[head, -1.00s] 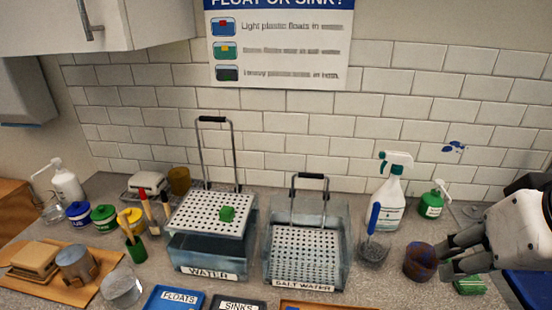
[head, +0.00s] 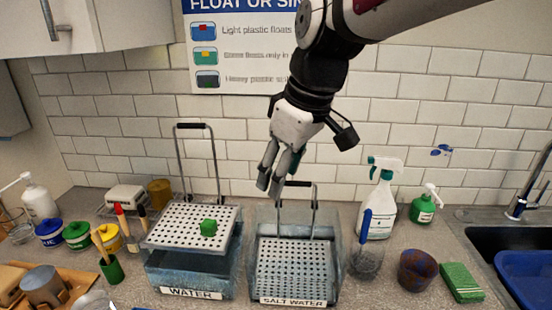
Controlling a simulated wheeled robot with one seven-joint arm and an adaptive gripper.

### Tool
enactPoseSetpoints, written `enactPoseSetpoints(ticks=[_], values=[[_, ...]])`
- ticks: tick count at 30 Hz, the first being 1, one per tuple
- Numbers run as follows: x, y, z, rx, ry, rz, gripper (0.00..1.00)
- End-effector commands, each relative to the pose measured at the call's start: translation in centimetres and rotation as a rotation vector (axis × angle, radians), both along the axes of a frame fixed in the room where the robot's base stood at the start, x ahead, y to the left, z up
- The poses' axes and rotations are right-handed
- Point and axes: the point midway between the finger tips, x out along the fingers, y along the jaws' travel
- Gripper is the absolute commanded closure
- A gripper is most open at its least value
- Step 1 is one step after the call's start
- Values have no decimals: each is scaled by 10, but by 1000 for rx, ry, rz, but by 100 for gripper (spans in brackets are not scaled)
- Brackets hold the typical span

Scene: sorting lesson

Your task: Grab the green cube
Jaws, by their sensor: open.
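The green cube (head: 208,227) sits on the white perforated tray (head: 170,232) of the water tank, toward the tray's right side. The tray is raised above the water in the tank labelled WATER (head: 190,272). My gripper (head: 269,185) is open and empty, pointing down. In the picture it is above and to the right of the cube, over the left part of the salt water tank (head: 335,285), apart from both. Nothing hides the cube.
Tall wire handles rise from the water tray (head: 194,126) and the salt water basket (head: 299,184). A spray bottle (head: 378,200), brown bowl (head: 417,270) and green sponge (head: 461,282) stand right. Brushes in a green cup (head: 112,270) and paint jars (head: 77,236) stand left.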

Motion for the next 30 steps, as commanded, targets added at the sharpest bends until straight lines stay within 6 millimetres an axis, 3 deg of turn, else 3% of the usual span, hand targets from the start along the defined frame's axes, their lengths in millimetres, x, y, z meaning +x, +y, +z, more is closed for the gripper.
enactPoseSetpoints(ticks=[3,9,14,24,30], values=[[23,49,-18,31,28,174,52],[39,98,-32,81,45,353,52],[41,111,-40,93,49,393,52],[43,133,-94,92,50,395,52],[45,140,-112,93,48,392,52]])
